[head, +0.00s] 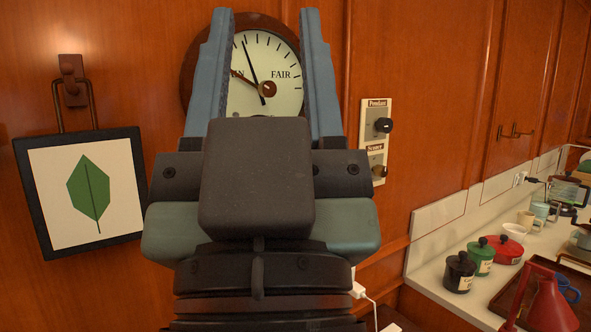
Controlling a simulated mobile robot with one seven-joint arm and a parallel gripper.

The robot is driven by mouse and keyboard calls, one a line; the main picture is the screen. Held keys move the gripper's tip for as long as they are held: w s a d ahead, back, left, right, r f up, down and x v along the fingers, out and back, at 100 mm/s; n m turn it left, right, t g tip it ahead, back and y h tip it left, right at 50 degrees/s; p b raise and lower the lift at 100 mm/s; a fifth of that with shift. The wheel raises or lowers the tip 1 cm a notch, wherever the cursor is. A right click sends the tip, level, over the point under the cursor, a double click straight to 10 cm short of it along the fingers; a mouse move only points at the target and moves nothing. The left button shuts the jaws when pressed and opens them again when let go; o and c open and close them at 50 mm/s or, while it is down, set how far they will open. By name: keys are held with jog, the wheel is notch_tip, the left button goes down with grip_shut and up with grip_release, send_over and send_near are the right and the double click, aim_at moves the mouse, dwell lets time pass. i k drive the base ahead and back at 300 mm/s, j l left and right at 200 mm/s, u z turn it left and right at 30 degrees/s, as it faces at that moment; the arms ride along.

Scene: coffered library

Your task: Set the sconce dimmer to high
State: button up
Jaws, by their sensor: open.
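The sconce dimmer is the lower knob (379,171) on a pale wall plate (374,151), under a label that reads "Sconce". The label is partly cut by my gripper, and I cannot tell the knob's setting. The upper black knob (383,125) sits under a "Pendant" label on the same plate. My gripper (267,20) is open and empty, with its two blue-grey fingers pointing up in front of the wall dial. It is to the left of the dimmer plate and apart from the sconce knob in the picture.
A round barometer-like dial (281,94) hangs behind my fingers. A framed leaf picture (89,195) hangs at left from a bracket. At right a counter (440,285) holds lidded pots, cups and a red cone-shaped vessel (545,300).

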aim_at(382, 171)
jog(key=i+l+u, duration=0.2)
jog(key=l+u, duration=0.3)
jog(key=i+l+u, duration=0.1)
jog(key=l+u, duration=0.85)
jog(key=l, duration=0.75)
jog(key=k+l, duration=0.15)
jog(key=l, duration=0.45)
jog(key=l+u, duration=0.1)
jog(key=l, duration=0.45)
